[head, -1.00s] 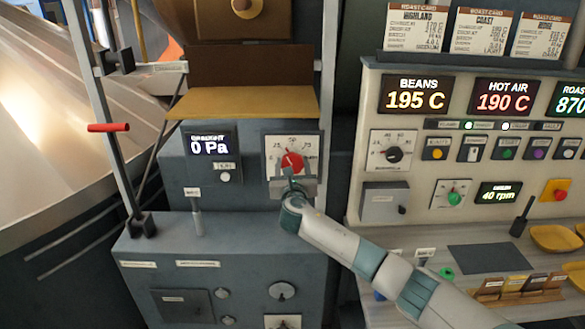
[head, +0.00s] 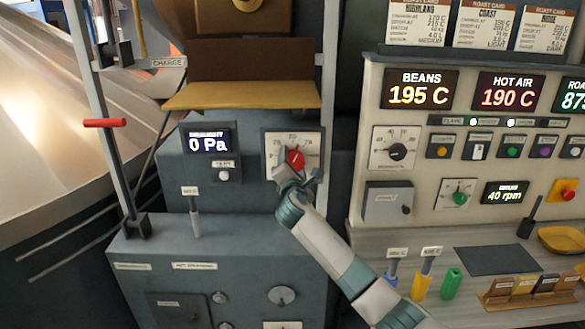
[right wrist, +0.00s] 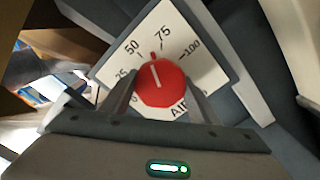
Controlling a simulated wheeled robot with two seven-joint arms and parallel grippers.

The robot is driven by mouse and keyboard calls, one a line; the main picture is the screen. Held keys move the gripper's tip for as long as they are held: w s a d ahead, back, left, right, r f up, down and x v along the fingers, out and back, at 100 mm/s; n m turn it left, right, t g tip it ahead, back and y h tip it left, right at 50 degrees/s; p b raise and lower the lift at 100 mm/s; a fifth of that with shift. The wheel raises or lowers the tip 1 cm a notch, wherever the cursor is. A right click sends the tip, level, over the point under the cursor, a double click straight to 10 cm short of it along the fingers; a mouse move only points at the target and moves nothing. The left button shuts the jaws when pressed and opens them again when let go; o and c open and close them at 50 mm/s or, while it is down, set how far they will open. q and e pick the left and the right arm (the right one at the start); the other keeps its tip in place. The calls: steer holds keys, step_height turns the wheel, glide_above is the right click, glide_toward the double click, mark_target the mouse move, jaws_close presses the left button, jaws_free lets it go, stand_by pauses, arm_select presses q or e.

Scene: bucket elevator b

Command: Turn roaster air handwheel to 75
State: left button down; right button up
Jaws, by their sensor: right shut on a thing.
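The roaster air handwheel is a red round knob (head: 296,158) on a white square dial plate on the grey-blue cabinet. In the right wrist view the red knob (right wrist: 160,84) sits on the plate (right wrist: 188,72) marked 25, 50, 75, 100 and AIR. Its pointer stands between 50 and 75, seemingly nearer 75. My right gripper (head: 295,176) reaches up to the knob from below. In the right wrist view its fingers (right wrist: 161,95) lie on either side of the knob, shut on it. My left gripper is not in view.
A draught display (head: 208,141) reading 0 Pa and a small lever (head: 194,202) are left of the dial. A control panel (head: 425,135) with displays and knobs stands to the right. Below it, a counter holds coloured handles (head: 423,280) and a dark mat (head: 496,260).

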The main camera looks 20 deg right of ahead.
steer(key=shift+m+b, duration=0.85)
steer(key=shift+m, duration=1.15)
steer(key=o, duration=1.1)
steer(key=shift+c, duration=0.2)
steer(key=shift+s, duration=0.15)
steer(key=b+v, duration=0.4)
steer(key=v, duration=1.3)
